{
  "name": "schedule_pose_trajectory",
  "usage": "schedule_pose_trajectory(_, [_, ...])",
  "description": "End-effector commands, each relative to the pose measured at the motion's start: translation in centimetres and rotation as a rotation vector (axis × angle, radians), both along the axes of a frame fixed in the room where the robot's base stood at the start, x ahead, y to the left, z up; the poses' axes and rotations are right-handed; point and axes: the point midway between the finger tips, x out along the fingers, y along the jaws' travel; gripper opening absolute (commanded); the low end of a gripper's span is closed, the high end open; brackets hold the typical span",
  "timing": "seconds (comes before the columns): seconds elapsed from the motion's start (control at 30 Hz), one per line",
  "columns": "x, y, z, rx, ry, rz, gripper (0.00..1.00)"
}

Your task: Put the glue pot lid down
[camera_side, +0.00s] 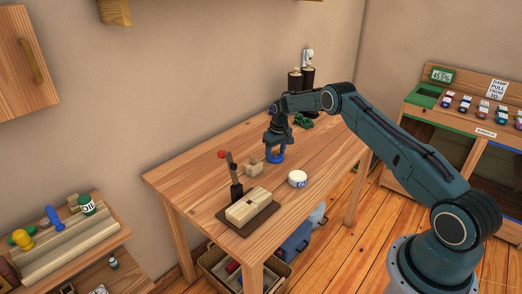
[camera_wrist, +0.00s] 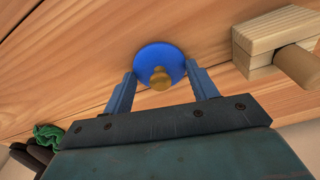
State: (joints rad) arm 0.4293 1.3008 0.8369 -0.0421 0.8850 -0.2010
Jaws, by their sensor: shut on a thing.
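The glue pot lid is a round blue disc (camera_wrist: 152,58) with a tan knob, seen from above in the wrist view. It also shows as a blue shape (camera_side: 276,158) under my gripper in the side view. My gripper (camera_side: 278,151) points down over the table, and its two blue fingers (camera_wrist: 160,72) are shut on opposite sides of the lid. The lid is at or just above the tabletop; I cannot tell whether it touches. The white glue pot (camera_side: 298,179) stands on the table, in front and to the right of the lid.
Wooden blocks on a brown board (camera_side: 253,207) lie at the front.

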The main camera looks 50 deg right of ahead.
Motion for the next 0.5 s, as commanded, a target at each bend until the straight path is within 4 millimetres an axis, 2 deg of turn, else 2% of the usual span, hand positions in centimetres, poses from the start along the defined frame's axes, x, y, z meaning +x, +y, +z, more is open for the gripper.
schedule_pose_trajectory(0.2, [0.0, 0.0, -0.25, 0.0, 0.0, 0.0, 0.37])
schedule_pose_trajectory(0.23, [0.0, 0.0, -0.28, 0.0, 0.0, 0.0, 0.6])
schedule_pose_trajectory(0.33, [0.0, 0.0, -0.25, 0.0, 0.0, 0.0, 0.8])
schedule_pose_trajectory(0.5, [0.0, 0.0, -0.24, 0.0, 0.0, 0.0, 0.8])
